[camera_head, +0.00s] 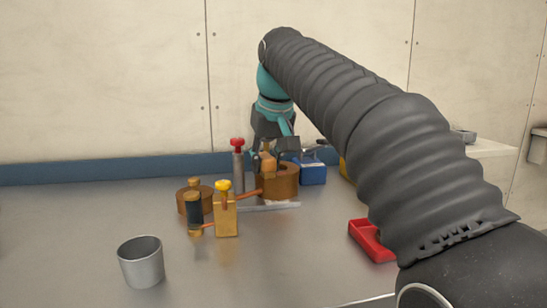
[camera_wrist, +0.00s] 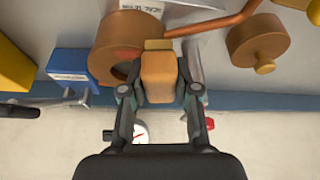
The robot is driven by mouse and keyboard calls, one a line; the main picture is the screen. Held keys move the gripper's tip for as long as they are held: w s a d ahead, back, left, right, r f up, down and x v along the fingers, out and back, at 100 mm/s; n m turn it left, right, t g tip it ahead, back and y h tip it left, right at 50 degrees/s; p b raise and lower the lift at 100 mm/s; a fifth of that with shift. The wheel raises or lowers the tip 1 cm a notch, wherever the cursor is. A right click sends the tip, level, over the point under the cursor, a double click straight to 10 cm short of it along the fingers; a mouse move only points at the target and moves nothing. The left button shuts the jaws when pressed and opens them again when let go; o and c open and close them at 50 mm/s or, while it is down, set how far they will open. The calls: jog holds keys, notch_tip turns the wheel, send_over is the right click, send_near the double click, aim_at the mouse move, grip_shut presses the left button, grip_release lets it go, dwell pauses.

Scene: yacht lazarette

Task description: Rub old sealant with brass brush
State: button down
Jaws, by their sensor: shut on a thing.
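My gripper (camera_head: 268,153) points down and is shut on a brush with an orange-brown block handle (camera_head: 267,167). In the wrist view the brush block (camera_wrist: 158,78) sits between both fingers (camera_wrist: 159,93), with a brass-coloured end (camera_wrist: 158,45) beyond them. The brush is beside a copper-brown cylinder (camera_head: 284,188) with a dark round opening. The same cylinder (camera_wrist: 112,38) shows in the wrist view with a reddish patch (camera_wrist: 127,52), perhaps old sealant. I cannot tell whether the brush touches it.
A copper pipe (camera_head: 245,195) runs to a brass valve block (camera_head: 225,215) with a yellow knob. A red-topped grey cylinder (camera_head: 238,165) stands close to my gripper. A blue box (camera_head: 313,173) stands right, a red tray (camera_head: 371,240) nearer, a metal cup (camera_head: 141,262) front left.

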aim_at(293, 170)
jog(key=shift+a, duration=0.1)
jog(key=shift+f+p, duration=0.1)
jog(key=shift+p, duration=0.25)
jog(key=shift+w+d+p, duration=0.2)
jog(key=shift+w+d, duration=0.05)
jog(key=shift+d, duration=0.5)
jog(key=shift+w+d+p, duration=0.2)
jog(key=shift+d, duration=0.55)
jog(key=shift+w+d, duration=0.25)
jog(key=shift+d, duration=0.6)
jog(key=shift+w+d, duration=0.2)
jog(key=shift+d, duration=0.6)
jog(key=shift+r, duration=3)
notch_tip(293, 170, up, 3)
jog(key=shift+r, duration=0.1)
